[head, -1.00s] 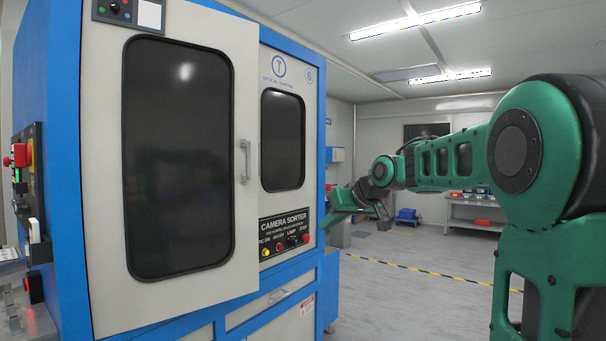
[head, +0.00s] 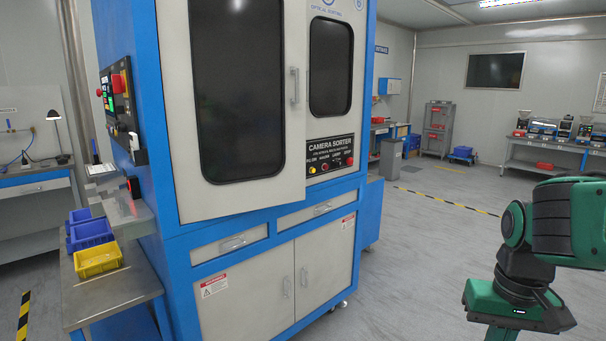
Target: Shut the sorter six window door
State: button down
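The sorter's window door (head: 183,120) is a pale panel with a large dark window (head: 238,90), on the upper front of the blue and white cabinet. A vertical handle (head: 294,86) is on its right side. The door appears to stand slightly out from the blue frame at its handle side, so slightly ajar; the exact gap is hard to tell. My green arm is at the lower right, well apart from the door. Its end runs to the bottom edge of the picture and my gripper's fingers do not show.
A fixed panel with a smaller window (head: 330,80) and a button panel (head: 330,157) are right of the door. A side table (head: 110,298) with blue and yellow bins stands left. The floor (head: 410,260) between cabinet and arm is clear. A bench (head: 540,155) stands far right.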

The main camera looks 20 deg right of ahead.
aim_at(234, 72)
jog(key=k, duration=0.85)
jog(key=u, duration=0.35)
jog(key=i, duration=1.75)
jog(key=z, duration=0.1)
